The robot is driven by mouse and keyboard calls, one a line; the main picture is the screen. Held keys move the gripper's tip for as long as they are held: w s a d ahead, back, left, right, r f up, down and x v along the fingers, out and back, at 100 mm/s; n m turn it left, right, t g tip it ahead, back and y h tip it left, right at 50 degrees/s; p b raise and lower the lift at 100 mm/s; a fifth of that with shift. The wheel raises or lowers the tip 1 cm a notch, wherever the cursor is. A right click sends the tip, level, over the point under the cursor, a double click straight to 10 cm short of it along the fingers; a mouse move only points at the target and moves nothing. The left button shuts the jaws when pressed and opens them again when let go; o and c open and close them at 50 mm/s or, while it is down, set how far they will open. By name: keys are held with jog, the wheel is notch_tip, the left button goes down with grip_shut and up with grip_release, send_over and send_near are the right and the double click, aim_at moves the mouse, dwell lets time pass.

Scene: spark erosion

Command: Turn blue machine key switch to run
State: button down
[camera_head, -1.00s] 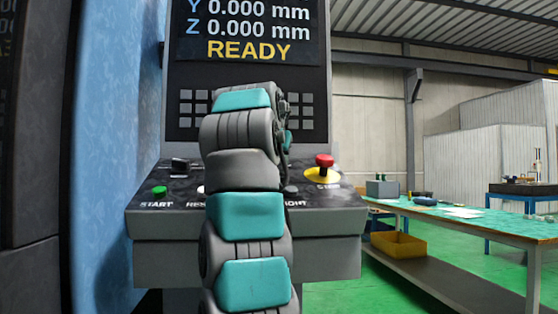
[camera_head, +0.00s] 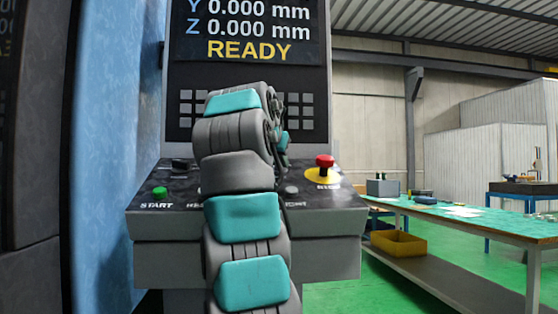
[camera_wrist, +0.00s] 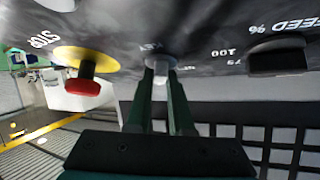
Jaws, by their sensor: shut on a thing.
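The blue machine (camera_head: 118,150) fills the left of the head view, with its dark control panel (camera_head: 335,198) in front. In the wrist view, which is upside down, the small grey key switch (camera_wrist: 161,66) sticks out of the panel beside its KEY label. My gripper (camera_wrist: 161,84) has its two green fingers closed around the key's grip. The key's exact angle and its position marks are too blurred to read. In the head view my arm hides the key and the gripper.
A red stop button (camera_wrist: 82,84) on a yellow disc sits left of the key in the wrist view, and a black feed knob (camera_wrist: 277,58) sits right. The head view shows a green start button (camera_head: 160,192), a READY screen (camera_head: 250,30) and a workbench (camera_head: 470,220).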

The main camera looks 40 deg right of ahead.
jog(key=shift+m+g, duration=0.3)
jog(key=shift+m, duration=0.1)
dwell(0.8)
dwell(0.4)
jog(key=c, duration=0.8)
grip_release()
jog(key=shift+a, duration=0.1)
jog(key=v, duration=0.7)
jog(key=shift+s+a+r+p, duration=0.1)
jog(key=shift+s+a+p, duration=0.05)
jog(key=shift+a+p, duration=0.2)
jog(key=shift+s, duration=0.1)
